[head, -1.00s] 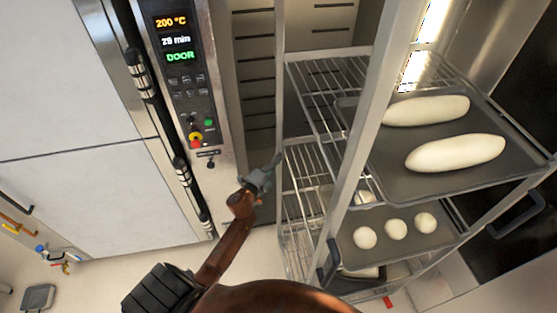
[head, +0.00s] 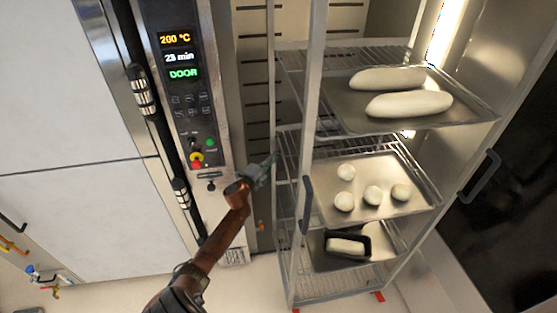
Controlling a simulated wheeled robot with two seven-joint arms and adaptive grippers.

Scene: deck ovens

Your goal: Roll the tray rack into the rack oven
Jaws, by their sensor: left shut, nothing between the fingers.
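The tray rack (head: 313,110) is a tall metal frame with wire shelves, standing upright in the middle right of the head view. Its upper tray (head: 350,117) carries two long pale loaves. The tray below (head: 385,165) carries several round dough balls, and a lower level holds a dark tin with a loaf (head: 346,246). The rack oven (head: 257,60) is open behind the rack, with a lit, slotted interior. My left gripper (head: 266,168) is shut and empty, just left of the rack's near post and apart from its dark handle (head: 306,204). My right gripper is not in view.
The oven's control panel (head: 186,90) reads 200 °C and DOOR, left of the opening. A dark-glazed door with a handle (head: 480,176) is at the right. A white cabinet (head: 70,120) fills the left. Some pale floor (head: 345,300) shows in front.

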